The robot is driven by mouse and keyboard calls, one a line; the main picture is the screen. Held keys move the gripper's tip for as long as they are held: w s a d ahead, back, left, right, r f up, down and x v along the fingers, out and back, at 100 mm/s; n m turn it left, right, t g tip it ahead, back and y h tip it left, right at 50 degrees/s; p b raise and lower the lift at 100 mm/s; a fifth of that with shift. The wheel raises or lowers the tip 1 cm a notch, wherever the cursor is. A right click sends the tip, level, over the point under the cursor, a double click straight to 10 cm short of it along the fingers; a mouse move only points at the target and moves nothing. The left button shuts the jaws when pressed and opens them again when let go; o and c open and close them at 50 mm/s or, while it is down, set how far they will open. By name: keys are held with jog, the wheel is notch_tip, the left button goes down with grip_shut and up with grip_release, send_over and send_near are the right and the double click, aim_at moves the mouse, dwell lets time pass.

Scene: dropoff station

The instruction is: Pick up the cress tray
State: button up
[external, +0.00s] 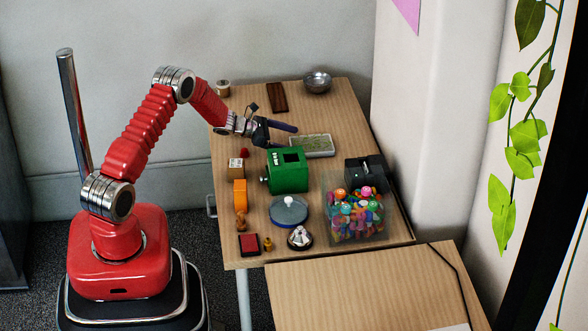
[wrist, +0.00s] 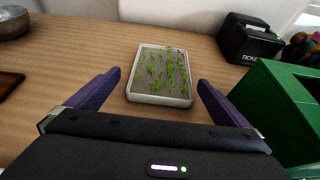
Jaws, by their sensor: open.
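The cress tray (external: 318,146) is a shallow pale rectangular tray with green sprouts on a grey bed, lying flat on the wooden table behind the green box. In the wrist view the cress tray (wrist: 160,98) sits ahead of my gripper, centred between the fingers. My gripper (external: 290,136) reaches in from the left, at the tray's left side in the external view. Its two purple fingers (wrist: 158,92) are spread wide, one to each side of the tray's near end, with nothing held. I cannot tell the exact height of the fingers over the table.
A green box (external: 287,172) stands close in front of the tray; it is at right in the wrist view (wrist: 275,115). A black ticket box (external: 366,173) and a clear bin of colourful items (external: 356,215) stand beyond. A metal bowl (external: 317,82) and dark brown slab (external: 277,98) lie behind.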

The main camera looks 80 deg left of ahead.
aim_at(310, 145)
jog(key=shift+x, duration=2.6)
jog(key=shift+d, duration=0.15)
jog(key=shift+c, duration=0.6)
jog(key=c, duration=0.9)
